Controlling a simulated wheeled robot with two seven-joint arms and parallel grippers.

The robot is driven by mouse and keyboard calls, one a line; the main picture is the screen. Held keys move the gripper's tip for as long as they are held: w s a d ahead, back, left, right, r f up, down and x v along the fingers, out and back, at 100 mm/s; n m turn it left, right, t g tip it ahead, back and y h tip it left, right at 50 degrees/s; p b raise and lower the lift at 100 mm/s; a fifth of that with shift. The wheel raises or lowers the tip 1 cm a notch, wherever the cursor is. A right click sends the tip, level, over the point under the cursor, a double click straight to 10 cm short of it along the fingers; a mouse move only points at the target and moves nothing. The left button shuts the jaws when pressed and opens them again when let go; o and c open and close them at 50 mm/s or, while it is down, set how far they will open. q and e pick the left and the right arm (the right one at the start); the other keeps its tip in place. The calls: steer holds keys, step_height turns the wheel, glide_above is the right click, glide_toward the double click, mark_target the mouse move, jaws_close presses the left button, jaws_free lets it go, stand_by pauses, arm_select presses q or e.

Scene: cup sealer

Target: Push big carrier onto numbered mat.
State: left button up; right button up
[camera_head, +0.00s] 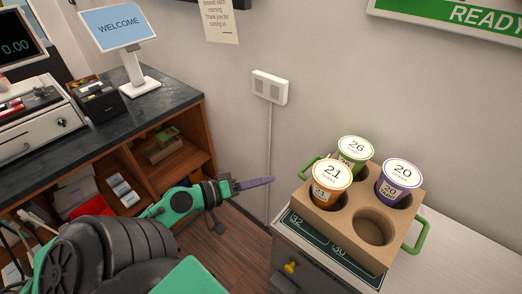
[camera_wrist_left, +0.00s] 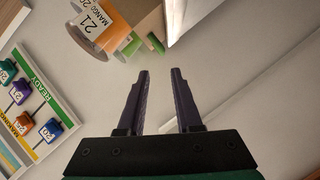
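The big carrier (camera_head: 335,228) is a brown cardboard holder with green handles, on the counter at the right of the head view. It holds an orange cup 21 (camera_head: 330,183), a green cup 26 (camera_head: 354,153) and a purple cup 20 (camera_head: 398,180); its front right hole is empty. The dark green numbered mat (camera_head: 318,244) shows as a strip along the carrier's front, with 32 and 30 readable; the carrier hides the rest. My left gripper (camera_head: 262,183) is left of the carrier, apart from it. In the left wrist view its fingers (camera_wrist_left: 160,78) are spread and empty, with the carrier (camera_wrist_left: 138,12) beyond.
A dark counter (camera_head: 150,108) with a welcome screen (camera_head: 114,26) and a cash drawer (camera_head: 38,118) stands at left, above open shelves. The white counter right of the carrier is clear. The wrist view shows a tag board (camera_wrist_left: 35,110).

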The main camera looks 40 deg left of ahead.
arm_select(q)
steer(key=shift+f, duration=0.1)
glide_toward(304, 169)
steer(key=w, duration=0.1)
steer(key=x, duration=0.3)
steer(key=p+x, duration=0.1)
steer(key=x, duration=0.2)
steer(key=p+x, duration=0.1)
steer(key=x, duration=0.2)
steer(key=shift+s+f, duration=0.1)
steer(key=shift+f, duration=0.2)
steer(key=shift+w+d+f, duration=0.15)
steer(key=shift+w+f, duration=0.05)
steer(key=shift+w, duration=0.05)
steer(key=shift+s, duration=0.1)
